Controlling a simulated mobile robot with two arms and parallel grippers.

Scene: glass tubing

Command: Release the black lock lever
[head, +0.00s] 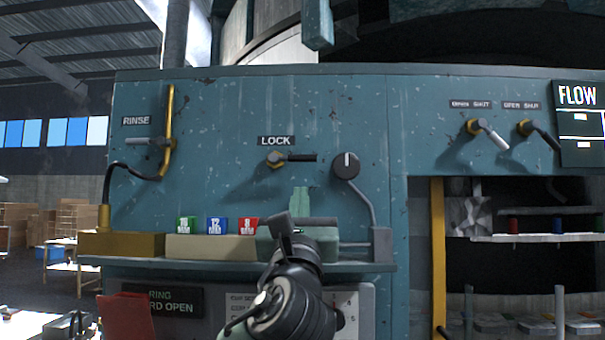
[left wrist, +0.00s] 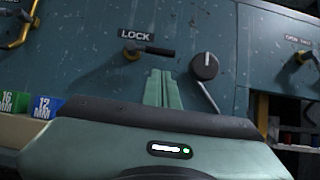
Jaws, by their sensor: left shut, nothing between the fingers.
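The black lock lever (head: 296,158) sits on a brass pivot under the LOCK label (head: 276,141) on the teal panel. It points horizontally to the right. In the left wrist view the lever (left wrist: 158,51) also points right, tilted slightly down. My left gripper (head: 300,198) has its green fingers shut and empty. They point up, just below the lever and apart from it. In the left wrist view the shut fingers (left wrist: 161,88) stand below the lever's right end. My right gripper is in neither view.
A round black knob (head: 345,165) with a bent grey rod is right of the lever. The RINSE lever (head: 150,141) and brass pipe are at left. Green, blue and red blocks (head: 217,225) stand on the ledge below. Two more levers (head: 490,133) are at right.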

